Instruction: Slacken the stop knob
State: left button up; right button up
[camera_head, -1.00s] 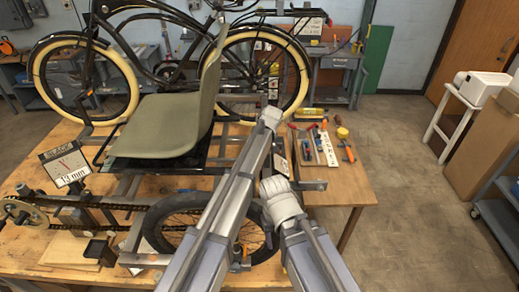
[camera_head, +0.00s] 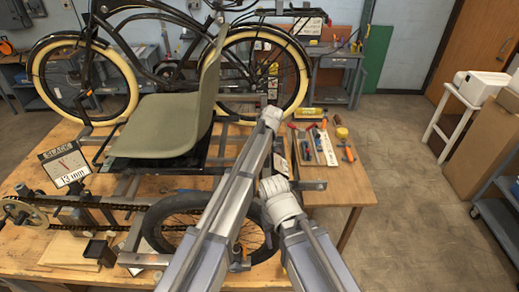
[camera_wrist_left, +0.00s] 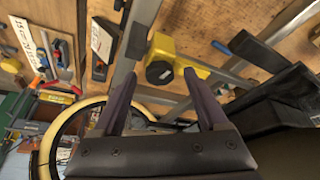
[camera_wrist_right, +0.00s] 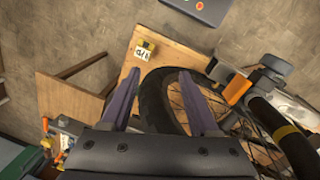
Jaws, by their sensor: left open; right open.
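In the left wrist view a yellow block with a dark round knob-like face (camera_wrist_left: 159,72) sits on a grey frame bar, in line with the gap between my left fingers. I cannot tell for certain that this is the stop knob. My left gripper (camera_wrist_left: 158,77) is open and empty; the depth to the block is unclear. My right gripper (camera_wrist_right: 159,75) is open and empty, with the black tyre (camera_wrist_right: 157,100) showing beyond its fingers. In the head view, my arms cover part of the trike frame, and I cannot make out either set of fingertips clearly.
The green seat (camera_head: 165,122) and small wheel (camera_head: 165,225) stand on the wooden table (camera_head: 345,190). Hand tools (camera_head: 318,145) lie at its right side. A sign reading 13 mm (camera_head: 66,165) stands left. A bicycle (camera_head: 135,50) is behind.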

pick_arm(q)
jog(key=p+v, duration=0.7)
jog(key=shift+s+r, duration=0.15)
jog(key=shift+r, duration=0.2)
jog(key=shift+d, duration=0.1)
dwell(0.4)
